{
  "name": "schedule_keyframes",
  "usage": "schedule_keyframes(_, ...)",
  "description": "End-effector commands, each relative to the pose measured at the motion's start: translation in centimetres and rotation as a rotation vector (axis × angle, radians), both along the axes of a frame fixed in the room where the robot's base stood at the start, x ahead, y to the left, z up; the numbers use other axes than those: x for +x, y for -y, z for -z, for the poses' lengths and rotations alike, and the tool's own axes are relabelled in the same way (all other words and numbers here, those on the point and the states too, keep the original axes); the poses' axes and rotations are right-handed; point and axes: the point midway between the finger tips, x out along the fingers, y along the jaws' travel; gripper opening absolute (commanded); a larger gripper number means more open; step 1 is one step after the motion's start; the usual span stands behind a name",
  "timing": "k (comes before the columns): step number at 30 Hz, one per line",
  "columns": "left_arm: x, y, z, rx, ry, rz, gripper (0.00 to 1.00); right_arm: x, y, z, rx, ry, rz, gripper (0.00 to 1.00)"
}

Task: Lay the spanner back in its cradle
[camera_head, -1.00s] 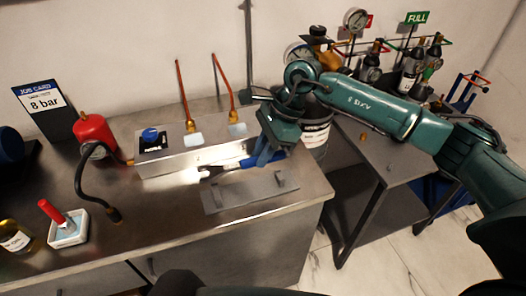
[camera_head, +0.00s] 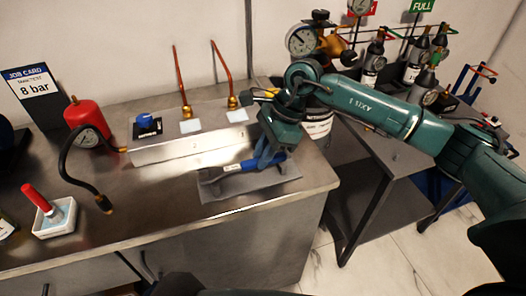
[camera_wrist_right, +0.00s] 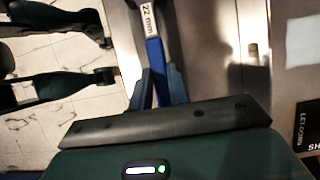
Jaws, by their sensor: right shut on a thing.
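The spanner (camera_head: 232,168) has a blue handle with a white label. Its head points left in the head view. It also shows in the right wrist view (camera_wrist_right: 153,55), where the label reads 22 mm. My right gripper (camera_head: 263,162) is shut on the handle near its right end; its fingers flank the handle in the right wrist view (camera_wrist_right: 160,88). The cradle (camera_head: 250,187) is a grey plate with small uprights on the bench. The spanner is over the cradle, close to it; I cannot tell whether it touches. The gripper hides the handle's right end. My left gripper is out of view.
A metal box (camera_head: 180,147) with a blue knob and copper tubes stands behind the cradle. A red gauge cylinder (camera_head: 86,122) with a black hose and a white dish (camera_head: 55,216) are left. The bench's front edge (camera_head: 240,210) is close. Bench between hose and cradle is clear.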

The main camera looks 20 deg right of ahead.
Motion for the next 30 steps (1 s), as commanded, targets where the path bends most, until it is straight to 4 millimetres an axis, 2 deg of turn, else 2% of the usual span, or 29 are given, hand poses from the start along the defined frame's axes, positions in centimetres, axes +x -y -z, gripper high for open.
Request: schedule_keyframes(30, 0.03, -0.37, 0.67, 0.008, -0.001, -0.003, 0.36, 0.01, -0.02, -0.08, 0.001, 0.001, 0.0, 0.0)
